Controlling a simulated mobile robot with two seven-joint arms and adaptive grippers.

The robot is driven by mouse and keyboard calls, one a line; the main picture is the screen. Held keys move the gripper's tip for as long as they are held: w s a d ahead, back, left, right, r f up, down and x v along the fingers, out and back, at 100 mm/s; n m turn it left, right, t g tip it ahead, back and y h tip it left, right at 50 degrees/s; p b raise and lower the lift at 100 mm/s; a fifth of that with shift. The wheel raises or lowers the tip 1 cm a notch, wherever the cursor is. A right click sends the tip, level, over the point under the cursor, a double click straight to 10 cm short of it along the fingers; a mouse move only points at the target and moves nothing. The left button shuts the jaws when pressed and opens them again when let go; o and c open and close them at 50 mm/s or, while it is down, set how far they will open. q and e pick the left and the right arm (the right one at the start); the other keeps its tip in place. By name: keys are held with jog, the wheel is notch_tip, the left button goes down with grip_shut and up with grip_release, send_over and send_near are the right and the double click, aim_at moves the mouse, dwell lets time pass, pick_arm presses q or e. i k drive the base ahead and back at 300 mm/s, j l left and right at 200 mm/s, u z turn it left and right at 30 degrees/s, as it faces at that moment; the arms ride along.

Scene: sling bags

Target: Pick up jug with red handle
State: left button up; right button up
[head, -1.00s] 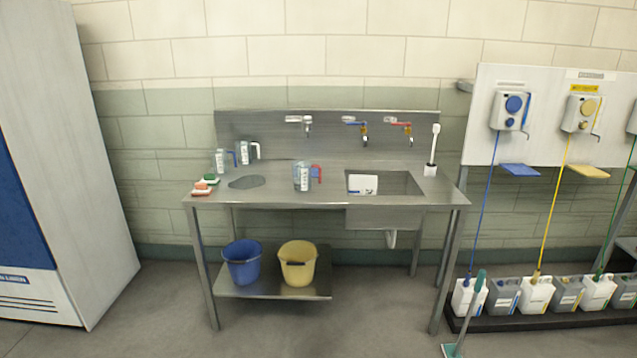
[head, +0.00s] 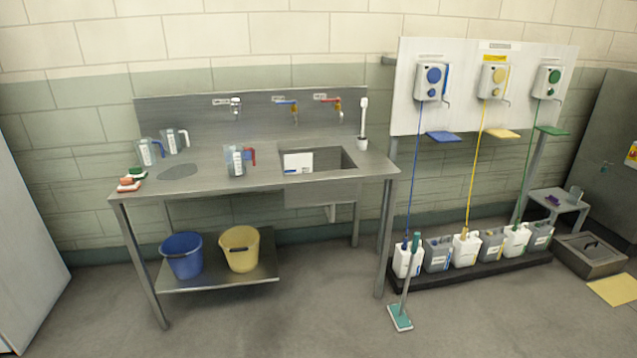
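The jug with the red handle (head: 237,161) stands upright on the steel sink table (head: 210,186), left of the sink basin. It is clear with markings, and its red handle points right. A jug with a blue handle (head: 147,153) and a jug with a white handle (head: 174,141) stand farther left on the same table. Neither of my grippers shows in the head view.
Sponges (head: 130,184) lie at the table's left end. A blue bucket (head: 182,256) and a yellow bucket (head: 240,249) sit on the lower shelf. A mop (head: 402,310) stands on the floor right of the table. The floor in front is clear.

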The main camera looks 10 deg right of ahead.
aim_at(234, 154)
jog(key=i+j, duration=0.1)
jog(key=i, duration=2.65)
jog(key=j+u, duration=0.05)
jog(key=j, duration=0.1)
